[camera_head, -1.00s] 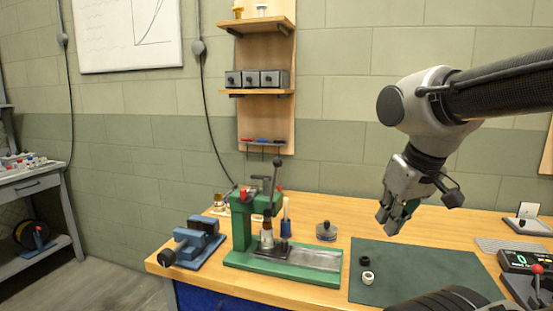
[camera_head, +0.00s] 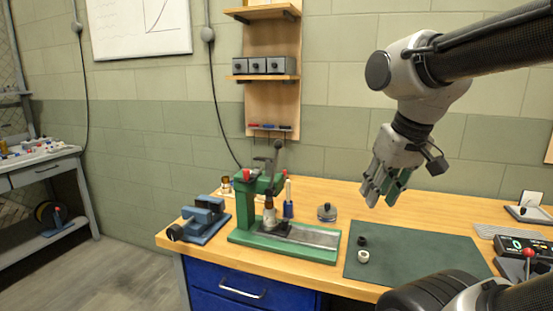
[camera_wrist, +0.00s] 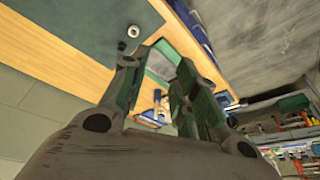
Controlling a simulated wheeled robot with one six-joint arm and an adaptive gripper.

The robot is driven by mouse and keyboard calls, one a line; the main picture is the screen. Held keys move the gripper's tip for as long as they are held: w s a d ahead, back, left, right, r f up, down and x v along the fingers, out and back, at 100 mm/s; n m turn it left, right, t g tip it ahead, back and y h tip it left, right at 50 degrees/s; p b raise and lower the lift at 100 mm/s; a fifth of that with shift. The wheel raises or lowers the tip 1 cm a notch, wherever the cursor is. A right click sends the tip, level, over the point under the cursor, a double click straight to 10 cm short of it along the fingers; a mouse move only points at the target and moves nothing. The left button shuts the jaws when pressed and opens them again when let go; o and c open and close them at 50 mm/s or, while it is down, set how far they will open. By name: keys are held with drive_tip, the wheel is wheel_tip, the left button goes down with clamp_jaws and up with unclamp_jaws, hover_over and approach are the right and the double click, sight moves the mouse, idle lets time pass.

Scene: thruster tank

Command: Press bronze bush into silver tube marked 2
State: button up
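My gripper (camera_head: 380,197) hangs above the back of the bench, to the right of the green arbor press (camera_head: 256,238). Its fingers are apart with nothing between them, and the wrist view shows the same open gap (camera_wrist: 162,62). A small silver-grey cylinder (camera_head: 269,213) stands upright on the press base, under the ram. It looks like a silver tube, but no number is readable. A small brass-coloured piece (camera_head: 226,184) stands behind the press at the left. I cannot tell whether it is the bronze bush.
A dark green mat (camera_head: 420,258) holds a black ring (camera_head: 362,240) and a pale ring (camera_head: 363,257). A blue vise (camera_head: 204,219) stands left of the press. A round metal lidded piece (camera_head: 326,212) stands to its right.

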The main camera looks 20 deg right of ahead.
drive_tip(key=w+a+r+m, duration=0.35)
drive_tip(key=w+r, duration=0.25)
drive_tip(key=w, duration=0.4)
wheel_tip(320, 180, up, 2)
drive_tip(key=r+m+g+y, duration=0.1)
drive_tip(key=m+g, duration=0.1)
drive_tip(key=m, duration=0.3)
hover_over(278, 150)
drive_tip(key=d, duration=0.1)
drive_tip(key=shift+d+f, duration=0.2)
drive_tip(key=shift+f, duration=0.05)
drive_tip(key=shift+a+f, duration=0.25)
drive_tip(key=shift+a, duration=0.05)
drive_tip(key=x, duration=0.7)
drive_tip(key=shift+s+a+f, duration=0.15)
drive_tip(key=shift+f, duration=0.2)
clamp_jaws()
drive_tip(key=shift+r, duration=0.1)
